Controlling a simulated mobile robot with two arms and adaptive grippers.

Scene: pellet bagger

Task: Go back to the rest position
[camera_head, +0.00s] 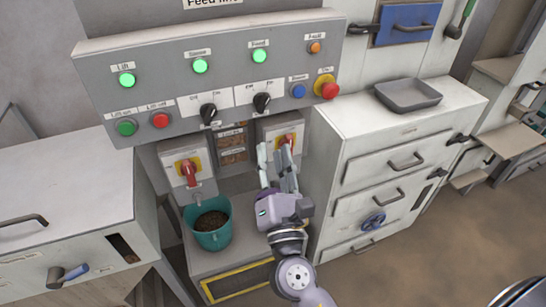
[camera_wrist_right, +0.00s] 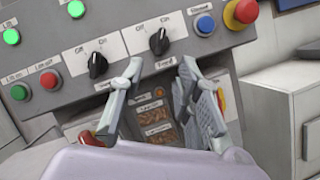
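My right gripper (camera_head: 277,160) is open and empty in front of the lower right part of the pellet bagger. In the right wrist view its two fingers (camera_wrist_right: 158,85) stand apart with nothing between them, below the right black knob (camera_wrist_right: 159,41). It partly covers the right red-handled valve (camera_head: 286,141). My left gripper does not show in either view.
A teal bucket (camera_head: 211,238) with brown pellets stands under the left red-handled valve (camera_head: 188,172). The control panel (camera_head: 225,110) has lit green lamps, knobs and buttons. A white drawer cabinet (camera_head: 345,130) with a grey tray (camera_head: 407,95) stands right.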

